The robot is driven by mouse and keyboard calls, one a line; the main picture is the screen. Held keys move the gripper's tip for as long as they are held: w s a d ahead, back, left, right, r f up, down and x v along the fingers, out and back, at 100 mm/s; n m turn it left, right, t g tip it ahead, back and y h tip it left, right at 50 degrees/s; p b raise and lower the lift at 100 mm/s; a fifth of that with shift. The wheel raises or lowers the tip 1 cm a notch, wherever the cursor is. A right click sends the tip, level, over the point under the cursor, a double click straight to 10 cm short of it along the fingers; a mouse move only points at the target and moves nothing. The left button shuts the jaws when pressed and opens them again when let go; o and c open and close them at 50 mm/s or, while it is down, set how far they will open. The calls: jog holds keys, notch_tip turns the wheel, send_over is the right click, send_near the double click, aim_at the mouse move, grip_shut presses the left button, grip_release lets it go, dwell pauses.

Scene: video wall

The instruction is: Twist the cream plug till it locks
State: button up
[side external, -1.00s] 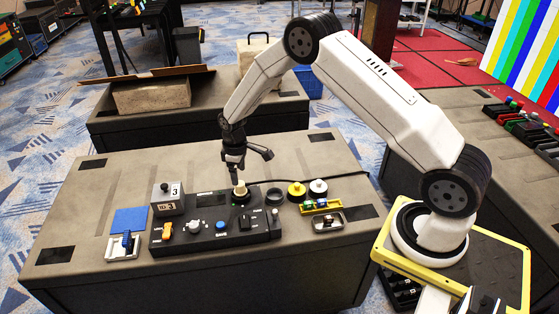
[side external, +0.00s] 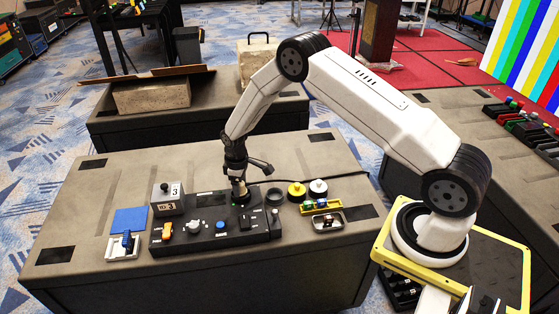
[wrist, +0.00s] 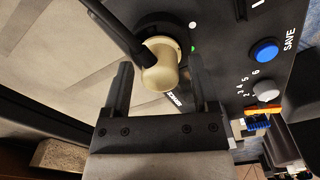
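The cream plug (wrist: 160,72) sits in a dark round socket on the black control panel (wrist: 225,60), seen from above in the wrist view. In the side view the plug (side external: 241,194) is partly hidden under my gripper (side external: 239,184). My gripper (wrist: 160,82) is open, with one finger on each side of the plug and narrow gaps visible between them. I cannot tell how deep the fingertips reach along the plug. A small green light (wrist: 193,48) glows on the panel beside the socket.
A blue button (side external: 221,227), a grey knob (side external: 194,227) and an orange switch (side external: 167,230) lie left of the plug on the panel. An open dark ring (side external: 274,195), yellow (side external: 297,191) and white (side external: 318,188) round pieces stand to its right. The table's left rear is clear.

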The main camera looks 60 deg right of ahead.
grip_shut()
jog(key=shift+m, duration=0.3)
jog(key=shift+m, duration=1.2)
jog(key=shift+m, duration=1.4)
jog(key=shift+m, duration=1.4)
